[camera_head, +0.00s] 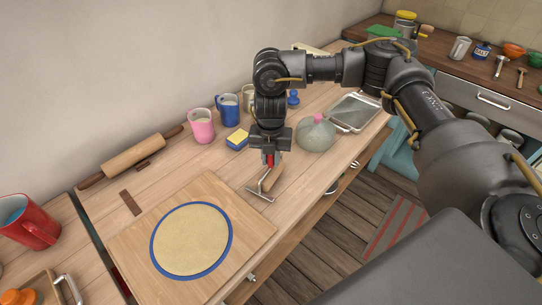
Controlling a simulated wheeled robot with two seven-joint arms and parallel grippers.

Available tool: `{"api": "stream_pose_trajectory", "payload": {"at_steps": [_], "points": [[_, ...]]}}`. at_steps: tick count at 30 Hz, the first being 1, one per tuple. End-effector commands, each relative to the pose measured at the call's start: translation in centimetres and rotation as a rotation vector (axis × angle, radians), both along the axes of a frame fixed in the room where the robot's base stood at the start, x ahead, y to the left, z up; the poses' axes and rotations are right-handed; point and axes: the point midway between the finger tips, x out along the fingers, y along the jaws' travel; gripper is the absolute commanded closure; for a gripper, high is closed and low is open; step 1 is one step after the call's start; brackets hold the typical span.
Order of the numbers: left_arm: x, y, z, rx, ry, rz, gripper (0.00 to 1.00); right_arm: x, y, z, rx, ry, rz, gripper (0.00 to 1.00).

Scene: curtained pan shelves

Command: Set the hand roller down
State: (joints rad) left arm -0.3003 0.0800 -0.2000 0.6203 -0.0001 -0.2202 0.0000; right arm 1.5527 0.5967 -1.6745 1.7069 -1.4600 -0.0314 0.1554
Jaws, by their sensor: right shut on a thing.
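My right gripper (269,158) points down over the table and is shut on the hand roller (270,180). The hand roller has a wooden barrel, a metal frame and a red part up between the fingers. It is at the right edge of the wooden board, close to the surface; I cannot tell whether it touches. My left gripper is not in view.
A wooden board (130,239) carries a round dough sheet (191,240) with a blue rim. A rolling pin (131,155), pink mug (201,125), blue mug (228,109), sponge (237,139), glass bowl (315,136) and metal tray (355,112) stand behind. The table's front edge is near.

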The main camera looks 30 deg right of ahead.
Motion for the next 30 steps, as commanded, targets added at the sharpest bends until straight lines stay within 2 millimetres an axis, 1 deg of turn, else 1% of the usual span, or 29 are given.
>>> {"api": "stream_pose_trajectory", "payload": {"at_steps": [3,14,27,28,30], "points": [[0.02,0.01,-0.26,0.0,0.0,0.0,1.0,0.05,0.04,-0.38,0.001,-0.002,0.0,1.0],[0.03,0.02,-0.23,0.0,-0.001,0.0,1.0,0.04,0.04,-0.39,0.0,-0.001,0.0,1.0],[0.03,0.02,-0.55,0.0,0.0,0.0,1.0,0.03,0.05,-0.96,0.001,-0.001,0.0,1.0],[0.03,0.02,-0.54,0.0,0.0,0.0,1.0,0.04,0.05,-0.96,0.001,-0.001,0.001,0.77],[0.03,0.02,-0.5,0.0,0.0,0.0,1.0,0.04,0.05,-0.92,0.001,-0.001,0.001,0.68]]}}
